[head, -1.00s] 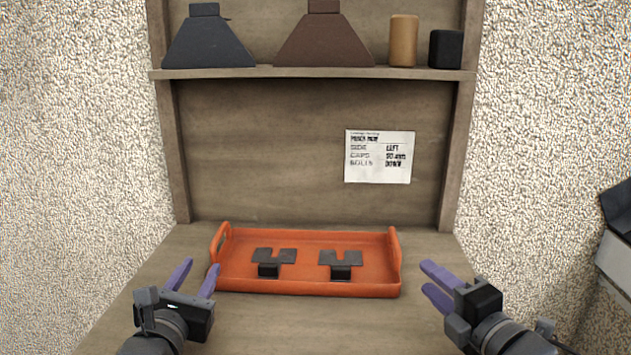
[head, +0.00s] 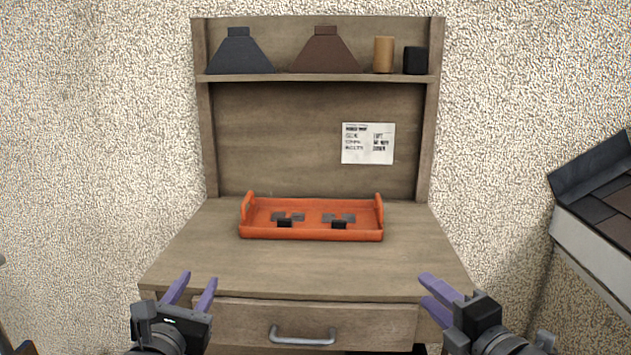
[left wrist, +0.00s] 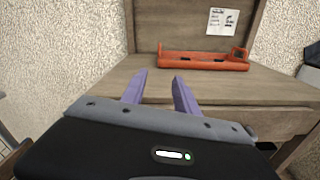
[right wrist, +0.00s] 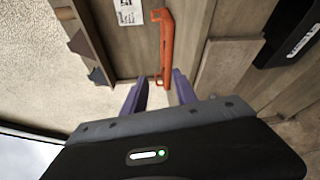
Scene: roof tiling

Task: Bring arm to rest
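My left gripper (head: 191,290) is in front of the desk at the lower left of the head view. Its two purple fingers are apart with nothing between them, as the left wrist view (left wrist: 159,88) also shows. My right gripper (head: 436,290) is at the lower right, in front of the desk's right corner. Its fingers are apart and empty, also in the right wrist view (right wrist: 159,90). Both grippers are clear of the orange tray (head: 311,234), which sits on the desk with dark pieces (head: 285,222) (head: 339,224) in it.
The wooden desk (head: 300,265) has a drawer with a metal handle (head: 303,336). Its shelf (head: 316,78) holds two trapezoid pieces, a tan cylinder and a black block. A paper note (head: 368,143) hangs on the back panel. A dark-tiled roof section (head: 605,185) stands at right.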

